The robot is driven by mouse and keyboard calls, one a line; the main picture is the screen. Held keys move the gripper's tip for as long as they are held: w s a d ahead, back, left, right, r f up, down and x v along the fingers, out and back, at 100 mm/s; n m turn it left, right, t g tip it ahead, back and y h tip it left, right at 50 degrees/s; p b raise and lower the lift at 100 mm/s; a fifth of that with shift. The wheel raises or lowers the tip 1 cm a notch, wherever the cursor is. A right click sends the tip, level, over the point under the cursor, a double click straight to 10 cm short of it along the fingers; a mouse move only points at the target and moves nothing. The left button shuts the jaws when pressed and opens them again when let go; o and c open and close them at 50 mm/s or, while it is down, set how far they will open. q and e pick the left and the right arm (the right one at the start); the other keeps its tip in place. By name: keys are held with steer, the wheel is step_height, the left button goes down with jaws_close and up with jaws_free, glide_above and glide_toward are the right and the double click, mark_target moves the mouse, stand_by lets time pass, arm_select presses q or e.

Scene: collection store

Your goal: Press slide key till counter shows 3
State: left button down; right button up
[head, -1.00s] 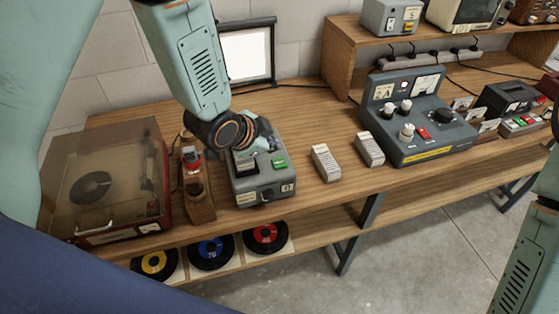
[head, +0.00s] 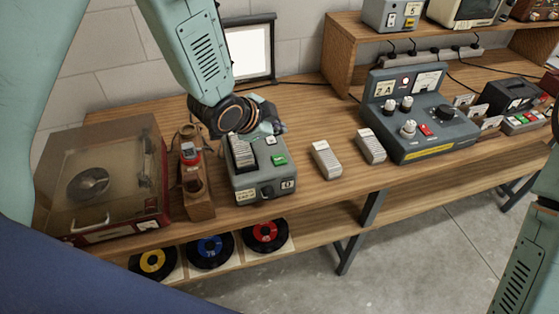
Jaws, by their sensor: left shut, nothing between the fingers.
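The grey slide device (head: 262,188) stands on the wooden bench, with a row of pale slides in its top. A green key (head: 278,160) sits on its top right, and a small red spot shows behind it. The counter (head: 288,185) on its front seems to read 0. My left gripper (head: 277,127) is shut and empty above the back of the device, apart from the green key. Its fingertips are small and partly hidden by the wrist. My right arm shows at the lower right edge; its gripper is out of view.
A record player (head: 105,185) and a wooden stand with a red top (head: 195,190) are at left. Two slide boxes (head: 326,160) (head: 370,146) and a grey control panel (head: 425,135) are at right. A white screen (head: 248,52) stands behind.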

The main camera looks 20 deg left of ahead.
mark_target(277, 161)
arm_select(q)
step_height(277, 161, down, 6)
steer(key=b, duration=0.4)
steer(key=shift+f+b, duration=0.25)
steer(key=shift+b, duration=0.15)
steer(key=shift+f, duration=0.3)
stand_by(0.7)
steer(key=shift+f+b, duration=0.4)
steer(key=shift+b, duration=0.1)
steer(key=shift+f+b, duration=0.3)
steer(key=shift+f, duration=0.15)
stand_by(0.5)
stand_by(0.4)
steer(key=shift+r+p, duration=0.8)
steer(key=shift+r, duration=0.1)
